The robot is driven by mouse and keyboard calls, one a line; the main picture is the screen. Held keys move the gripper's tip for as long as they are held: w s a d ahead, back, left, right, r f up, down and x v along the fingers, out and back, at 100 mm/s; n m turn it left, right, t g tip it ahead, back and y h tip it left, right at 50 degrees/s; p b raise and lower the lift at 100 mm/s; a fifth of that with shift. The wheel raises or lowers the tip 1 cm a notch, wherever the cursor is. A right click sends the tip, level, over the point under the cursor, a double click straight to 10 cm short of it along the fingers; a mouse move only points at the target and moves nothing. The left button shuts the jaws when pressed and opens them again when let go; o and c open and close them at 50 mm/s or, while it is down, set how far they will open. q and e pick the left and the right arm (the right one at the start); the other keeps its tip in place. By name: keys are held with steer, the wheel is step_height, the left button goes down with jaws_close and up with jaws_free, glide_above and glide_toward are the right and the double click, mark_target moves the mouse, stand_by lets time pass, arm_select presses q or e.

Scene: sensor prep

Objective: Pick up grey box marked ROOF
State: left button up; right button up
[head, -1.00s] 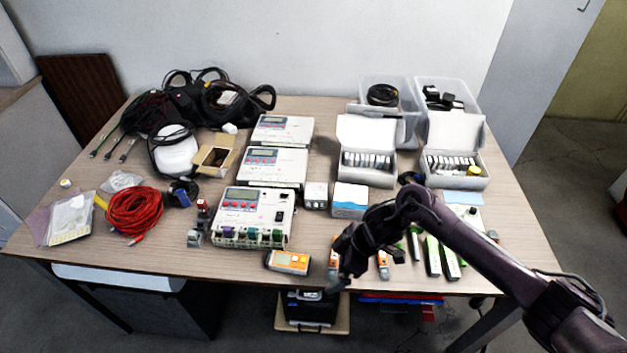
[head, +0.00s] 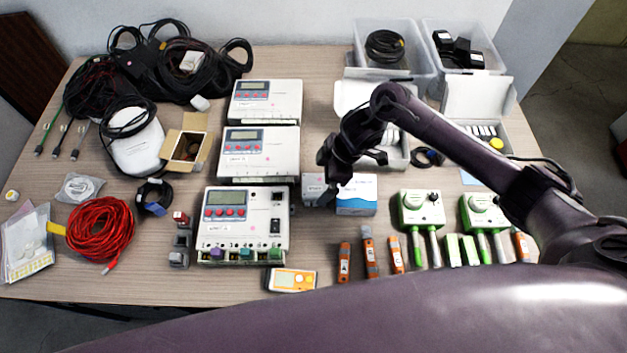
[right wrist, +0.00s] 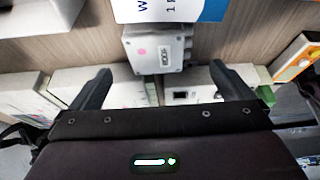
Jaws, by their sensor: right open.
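The small grey box marked ROOF (head: 313,187) sits on the table between the white controller units and a white-and-blue carton (head: 357,195). My right gripper (head: 326,178) is above it and hides part of it in the head view. In the right wrist view the grey box (right wrist: 158,48) shows a pink dot and a small label, beyond the gap between the fingers. The right gripper (right wrist: 160,76) is open there, with nothing between its fingers. My left gripper is not in view.
White controller units with displays (head: 246,223) stand just left of the box. Orange-and-grey handheld meters (head: 344,262) and green-and-white sensors (head: 421,209) lie in front and right. Open white boxes and clear bins (head: 395,60) stand behind. A red cable coil (head: 100,232) lies at left.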

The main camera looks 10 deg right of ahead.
mark_target(315, 187)
steer(key=x, duration=0.1)
steer(key=p+x, duration=0.1)
steer(key=x, duration=0.1)
steer(key=shift+s+f, duration=0.2)
steer(key=shift+f, duration=0.15)
steer(key=shift+x, duration=1.1)
steer(key=shift+w, duration=0.1)
steer(key=c, duration=0.7)
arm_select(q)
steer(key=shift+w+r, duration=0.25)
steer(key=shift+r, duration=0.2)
arm_select(e)
steer(key=c, duration=0.4)
steer(key=shift+r, duration=0.1)
